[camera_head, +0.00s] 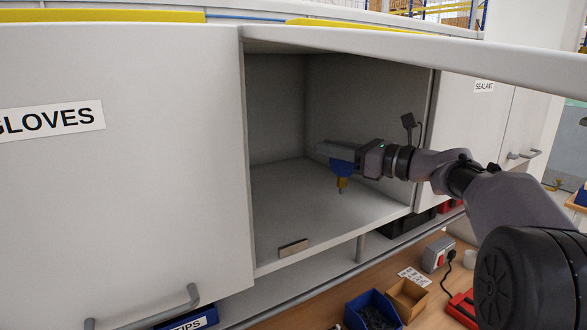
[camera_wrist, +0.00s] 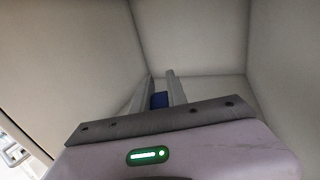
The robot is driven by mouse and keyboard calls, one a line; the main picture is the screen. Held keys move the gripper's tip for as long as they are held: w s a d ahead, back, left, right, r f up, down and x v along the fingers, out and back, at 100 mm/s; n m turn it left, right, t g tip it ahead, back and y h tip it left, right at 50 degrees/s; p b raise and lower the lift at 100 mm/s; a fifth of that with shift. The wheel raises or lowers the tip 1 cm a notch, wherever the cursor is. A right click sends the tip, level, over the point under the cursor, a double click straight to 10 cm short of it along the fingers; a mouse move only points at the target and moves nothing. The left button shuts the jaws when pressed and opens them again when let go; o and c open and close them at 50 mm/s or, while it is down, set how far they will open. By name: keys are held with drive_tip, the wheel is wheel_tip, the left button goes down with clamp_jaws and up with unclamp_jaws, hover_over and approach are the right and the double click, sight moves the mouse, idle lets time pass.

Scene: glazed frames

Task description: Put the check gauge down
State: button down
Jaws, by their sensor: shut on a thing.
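My gripper (camera_head: 326,150) reaches from the right into an open wall cabinet (camera_head: 275,195). It is shut on the check gauge (camera_head: 342,167), a blue piece with a brass-coloured part and a thin tip pointing down. The gauge hangs below the fingers over the cabinet floor; whether its tip touches the floor I cannot tell. In the wrist view, the gauge (camera_wrist: 159,100) shows only as a blue patch between the two grey fingers (camera_wrist: 160,82); the rest is hidden.
The raised door (camera_head: 430,50) overhangs the opening. A closed GLOVES door (camera_head: 120,180) stands left. Below are a rail, a blue bin (camera_head: 372,312) and a cardboard box (camera_head: 408,298).

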sight(343, 172)
drive_tip(key=w+a+f, duration=0.2)
drive_tip(key=a+f, duration=0.2)
drive_tip(key=a, duration=0.3)
drive_tip(key=shift+w+f+b, duration=0.15)
drive_tip(key=shift+w+b, duration=0.1)
drive_tip(key=shift+b, duration=0.05)
drive_tip(key=shift+f, duration=0.1)
drive_tip(key=c, duration=1.3)
unclamp_jaws()
drive_tip(key=shift+f, duration=0.1)
drive_tip(key=v, duration=0.6)
drive_tip(key=b+v, duration=0.1)
drive_tip(key=v, duration=0.5)
drive_tip(key=shift+r, duration=0.2)
